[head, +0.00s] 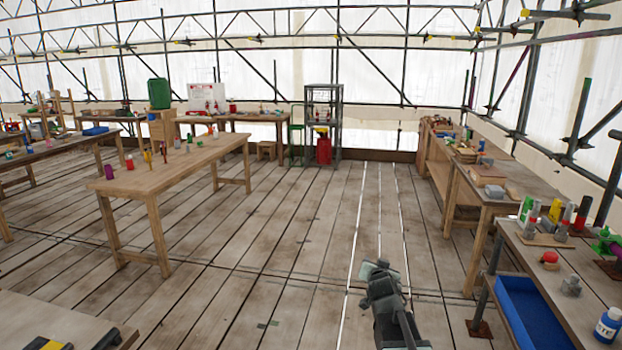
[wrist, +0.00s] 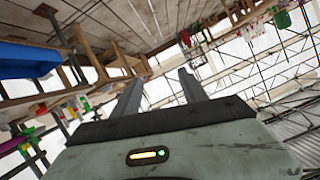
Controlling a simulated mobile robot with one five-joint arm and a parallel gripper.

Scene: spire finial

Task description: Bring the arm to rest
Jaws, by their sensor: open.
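My gripper (head: 372,268) shows in the lower middle of the head view, held above the plank floor (head: 290,235). My arm reaches up to it from the bottom edge. In the wrist view my gripper (wrist: 157,88) has its two grey fingers apart, with nothing between them. The wrist view looks tilted, with benches at its left and scaffold tubes at its right. The gripper touches nothing that I can see.
A long wooden table (head: 190,165) with small items stands at left. Benches line the right side, one with a blue bin (head: 530,315) beneath and a white bottle (head: 608,325) on it. A grey rack (head: 322,120) stands at the back. The middle floor is clear.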

